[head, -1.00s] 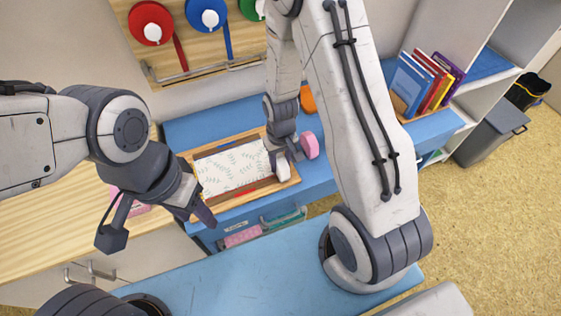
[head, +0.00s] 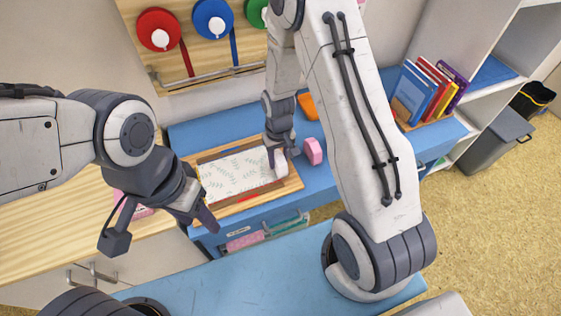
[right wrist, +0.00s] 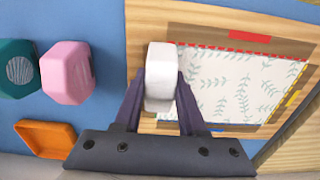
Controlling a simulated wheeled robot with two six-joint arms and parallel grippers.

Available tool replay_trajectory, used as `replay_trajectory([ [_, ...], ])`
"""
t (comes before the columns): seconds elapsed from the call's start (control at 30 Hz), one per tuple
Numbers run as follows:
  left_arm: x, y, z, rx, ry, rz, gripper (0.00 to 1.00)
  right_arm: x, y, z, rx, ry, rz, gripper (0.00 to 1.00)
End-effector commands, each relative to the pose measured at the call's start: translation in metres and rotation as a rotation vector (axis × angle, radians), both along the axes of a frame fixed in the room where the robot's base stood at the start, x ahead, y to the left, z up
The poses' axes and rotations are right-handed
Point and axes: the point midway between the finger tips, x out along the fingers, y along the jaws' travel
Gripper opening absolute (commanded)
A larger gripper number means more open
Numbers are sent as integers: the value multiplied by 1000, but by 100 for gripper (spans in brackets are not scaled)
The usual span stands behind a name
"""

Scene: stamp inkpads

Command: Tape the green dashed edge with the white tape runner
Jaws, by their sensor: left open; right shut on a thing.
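A white sheet with a leaf pattern (head: 232,175) lies on a wooden board (right wrist: 313,53) with brown strips along edges. In the right wrist view a red mark (right wrist: 249,36), a yellow mark (right wrist: 292,99) and a blue mark (right wrist: 218,132) show on three sides. My right gripper (right wrist: 158,88) is shut on the white tape runner (right wrist: 161,66), at the sheet's right edge in the head view. Contact with the sheet is unclear. My left gripper (head: 193,218) is open and empty, left of the board.
A pink block (right wrist: 67,72), a teal block (right wrist: 17,70) and an orange tray (right wrist: 47,138) sit beside the board. Books (head: 428,88) stand at the back right. Tape reels, including a red one (head: 158,29), hang behind. Blue tabletop between board and blocks is clear.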

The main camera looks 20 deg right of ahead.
Motion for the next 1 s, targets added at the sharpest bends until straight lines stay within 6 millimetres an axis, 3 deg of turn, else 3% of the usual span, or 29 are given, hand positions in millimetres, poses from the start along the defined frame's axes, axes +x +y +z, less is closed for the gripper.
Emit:
replay_trajectory([
  [0.27, 0, 0, 0, 0, 0, 0, 50, 2, 0, 0, 0, 0, 0, 0],
  [1.0, 0, 0, 2, 0, 0, 0, 50, 40, 1, 0, 0, 0, 0, 0],
])
